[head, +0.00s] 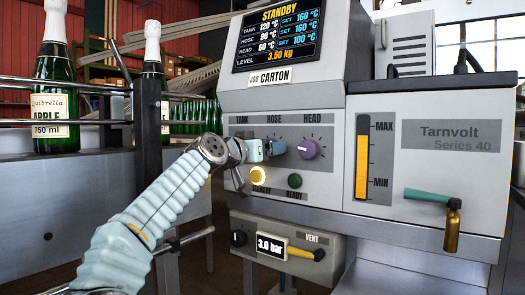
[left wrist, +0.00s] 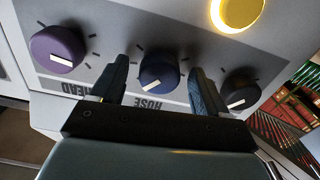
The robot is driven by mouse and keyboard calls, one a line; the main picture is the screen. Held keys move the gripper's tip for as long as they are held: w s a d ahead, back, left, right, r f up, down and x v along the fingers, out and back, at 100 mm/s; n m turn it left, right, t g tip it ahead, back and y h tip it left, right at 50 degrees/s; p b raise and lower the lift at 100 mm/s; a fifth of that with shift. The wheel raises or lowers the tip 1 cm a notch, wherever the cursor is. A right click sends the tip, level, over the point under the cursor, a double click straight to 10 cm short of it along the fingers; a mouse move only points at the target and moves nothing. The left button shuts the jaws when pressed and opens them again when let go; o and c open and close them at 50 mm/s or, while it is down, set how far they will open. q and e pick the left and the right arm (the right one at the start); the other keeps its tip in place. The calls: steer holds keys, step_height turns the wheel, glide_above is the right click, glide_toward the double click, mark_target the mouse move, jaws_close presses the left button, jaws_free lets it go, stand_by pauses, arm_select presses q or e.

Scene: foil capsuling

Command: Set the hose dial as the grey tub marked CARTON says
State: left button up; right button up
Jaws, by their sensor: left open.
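The blue hose dial (left wrist: 160,70) sits between the two fingers of my left gripper (left wrist: 155,82) in the left wrist view. The fingers are open, with a gap on each side of the dial. Its white mark lies on the side near the upside-down HOSE lettering. In the head view my left gripper (head: 265,150) reaches the panel at the HOSE position and partly hides the dial. The screen (head: 277,35) reads hose 90 °C, set 160 °C. No grey tub shows. My right gripper is out of view.
The purple HEAD dial (left wrist: 57,48) and dark TANK dial (left wrist: 240,88) flank the hose dial closely. A lit yellow button (left wrist: 237,12) is near. A green button (head: 295,181), pressure unit (head: 285,247) and teal-handled tap (head: 430,197) are on the machine. Bottles (head: 55,80) stand left.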

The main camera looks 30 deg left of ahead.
arm_select(q)
steer(key=s+a+b, duration=0.1)
steer(key=s+b, duration=0.1)
steer(key=s, duration=1.1)
steer(key=shift+s, duration=0.35)
